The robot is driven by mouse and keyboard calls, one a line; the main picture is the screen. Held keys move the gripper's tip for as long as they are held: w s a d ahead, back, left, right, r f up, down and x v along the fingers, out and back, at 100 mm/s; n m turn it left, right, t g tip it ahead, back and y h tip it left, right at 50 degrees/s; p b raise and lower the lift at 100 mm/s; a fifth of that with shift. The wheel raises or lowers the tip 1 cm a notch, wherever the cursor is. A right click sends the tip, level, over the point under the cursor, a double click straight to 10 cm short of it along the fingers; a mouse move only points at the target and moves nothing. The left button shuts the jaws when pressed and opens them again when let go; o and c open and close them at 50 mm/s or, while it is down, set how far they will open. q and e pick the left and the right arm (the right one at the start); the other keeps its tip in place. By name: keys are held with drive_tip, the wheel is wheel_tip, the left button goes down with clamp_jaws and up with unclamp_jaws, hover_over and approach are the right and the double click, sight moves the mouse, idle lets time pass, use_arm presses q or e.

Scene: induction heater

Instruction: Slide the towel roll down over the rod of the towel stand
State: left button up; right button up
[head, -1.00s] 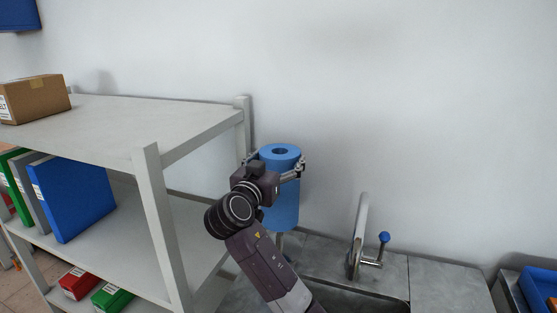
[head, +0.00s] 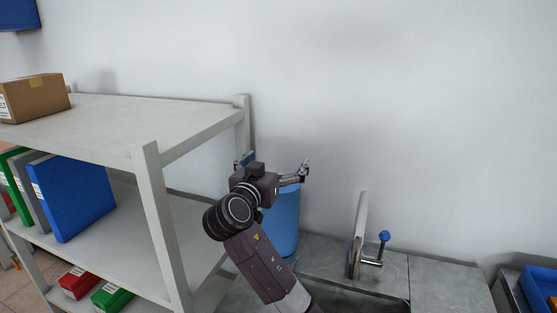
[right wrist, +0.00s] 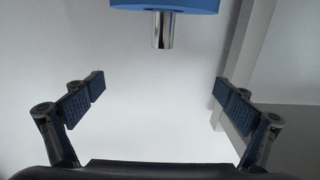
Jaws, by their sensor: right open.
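The blue towel roll (head: 286,222) stands upright on the grey counter behind my right arm, which hides its left side and much of its top. In the right wrist view the roll (right wrist: 165,5) is cut off by the top edge. The shiny metal rod of the towel stand (right wrist: 162,30) sticks out of the roll's end face, so the roll is around the rod. My right gripper (head: 276,165) is open and empty, with its fingers spread at about the roll's top. Its two fingers (right wrist: 158,100) are wide apart in the right wrist view, with nothing between them. The stand's base is hidden.
A tap (head: 359,235) and sink (head: 360,300) lie right of the roll. The wall is behind.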

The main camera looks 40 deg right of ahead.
drive_tip(key=v, duration=1.1)
drive_tip(key=shift+a, duration=0.25)
drive_tip(key=shift+s, duration=0.2)
